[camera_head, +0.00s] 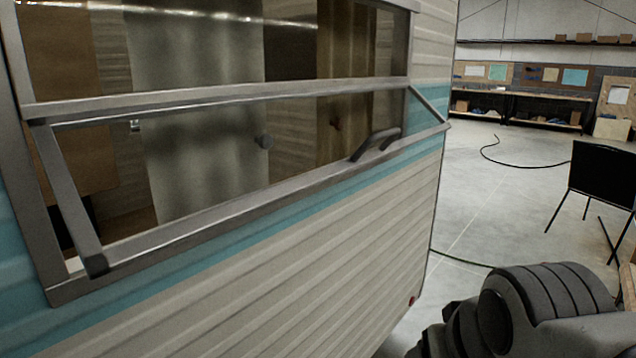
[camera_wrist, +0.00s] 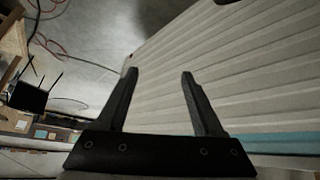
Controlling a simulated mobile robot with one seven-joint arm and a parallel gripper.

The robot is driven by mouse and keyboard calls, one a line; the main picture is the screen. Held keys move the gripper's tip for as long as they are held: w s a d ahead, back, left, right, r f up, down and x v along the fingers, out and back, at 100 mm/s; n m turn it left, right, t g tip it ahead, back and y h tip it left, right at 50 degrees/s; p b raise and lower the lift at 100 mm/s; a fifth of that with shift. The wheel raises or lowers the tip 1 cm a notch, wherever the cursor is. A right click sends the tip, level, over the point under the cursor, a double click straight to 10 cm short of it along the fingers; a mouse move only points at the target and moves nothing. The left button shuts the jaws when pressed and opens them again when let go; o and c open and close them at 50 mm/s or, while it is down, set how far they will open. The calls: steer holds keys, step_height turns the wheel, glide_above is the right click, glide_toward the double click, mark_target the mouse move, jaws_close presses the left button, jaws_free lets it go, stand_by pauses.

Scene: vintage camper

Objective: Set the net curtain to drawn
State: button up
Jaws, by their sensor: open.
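A pale grey-green hanging with soft vertical shading, seemingly the net curtain (camera_head: 200,130), shows through the camper window (camera_head: 230,99). It covers a middle-left part of the opening, with uncovered stretches on both sides. The window's lower pane is tilted outward, with a dark handle (camera_head: 376,145) near its right end. My arm shows at the lower right of the head view.
The camper's cream ribbed wall (camera_head: 270,285) runs below the window. A dark folding chair (camera_head: 603,178) stands at the right, with a hose (camera_head: 520,163) on the concrete floor. Workbenches (camera_head: 520,100) line the back. The floor beside the camper is mostly clear.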

steer(key=s+a+f+g, duration=0.1)
steer(key=s, duration=0.3)
step_height(320, 180, up, 13)
steer(key=p, duration=1.2)
steer(key=shift+w+f+p, duration=0.2)
steer(key=shift+w+p, duration=0.15)
